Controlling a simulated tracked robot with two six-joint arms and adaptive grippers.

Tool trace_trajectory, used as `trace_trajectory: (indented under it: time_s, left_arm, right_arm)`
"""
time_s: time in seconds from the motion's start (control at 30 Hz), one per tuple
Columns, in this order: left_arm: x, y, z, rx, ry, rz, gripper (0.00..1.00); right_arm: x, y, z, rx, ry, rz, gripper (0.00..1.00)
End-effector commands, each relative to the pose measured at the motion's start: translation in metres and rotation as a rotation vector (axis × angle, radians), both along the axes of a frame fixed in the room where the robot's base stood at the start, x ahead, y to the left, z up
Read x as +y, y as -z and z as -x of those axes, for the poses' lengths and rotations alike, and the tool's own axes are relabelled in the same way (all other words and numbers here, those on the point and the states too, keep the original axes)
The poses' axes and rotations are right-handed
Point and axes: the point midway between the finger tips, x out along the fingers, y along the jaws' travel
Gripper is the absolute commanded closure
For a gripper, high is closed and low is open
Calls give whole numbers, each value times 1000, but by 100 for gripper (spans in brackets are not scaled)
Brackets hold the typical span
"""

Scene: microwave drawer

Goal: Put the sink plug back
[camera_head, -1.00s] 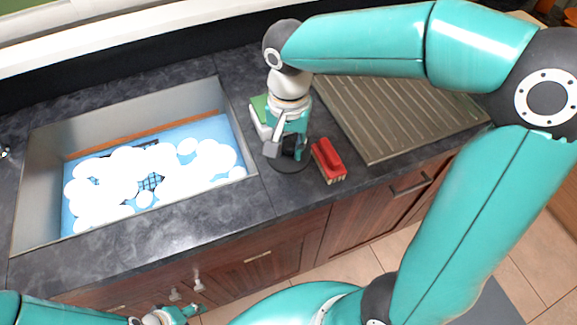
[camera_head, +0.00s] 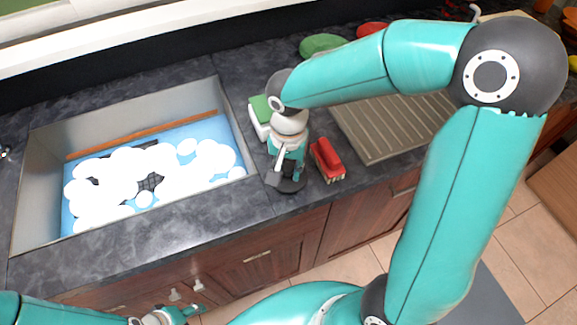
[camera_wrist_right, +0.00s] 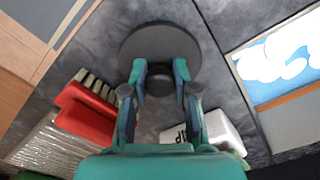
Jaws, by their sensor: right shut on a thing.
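The sink plug (camera_wrist_right: 160,45) is a dark grey disc with a knob, which my right gripper (camera_wrist_right: 160,75) is shut on. In the head view the plug (camera_head: 289,187) shows below my right gripper (camera_head: 284,172), over the counter near its front edge, right of the sink. I cannot tell whether it touches the counter. The sink (camera_head: 40,190) holds blue water with white foam and some dark grid-like items in it; its drain is hidden. My left gripper (camera_head: 178,313) is at the bottom edge, low in front of the cabinets; its fingers are too small to read.
A red brush (camera_head: 327,160) lies just right of the plug. A white bottle with green (camera_head: 259,112) is behind my right gripper. A ribbed drainboard (camera_head: 390,125) lies further right. Green (camera_head: 323,44) and red (camera_head: 371,29) dishes are at the back. The counter's front strip is clear.

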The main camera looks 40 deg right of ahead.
Motion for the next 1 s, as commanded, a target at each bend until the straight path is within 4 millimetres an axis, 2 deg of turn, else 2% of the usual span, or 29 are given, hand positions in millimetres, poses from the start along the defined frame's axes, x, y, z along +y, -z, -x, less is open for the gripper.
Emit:
trace_trajectory:
  time_s: [0.03, 0.17, 0.2, 0.6, 0.77, 1.0]
  left_arm:
    - [0, 2, 0, 0, 0, 0, 47]
    - [0, 1, 0, 0, 0, 0, 47]
    - [0, 1, 0, 0, 0, 0, 47]
    - [0, -1, 0, 0, 0, 0, 47]
    - [0, -1, 0, 0, 0, 0, 47]
    - [0, -1, 0, 0, 0, 0, 47]
  right_arm:
    - [0, 2, 0, 0, 0, 0, 71]
    - [0, 1, 0, 0, 0, 0, 49]
    - [0, 1, 0, 0, 0, 0, 47]
    - [0, -5, -1, -3, 0, 0, 47]
    - [0, -27, -1, -6, -1, 0, 47]
    - [1, -76, -1, -7, -1, -1, 47]
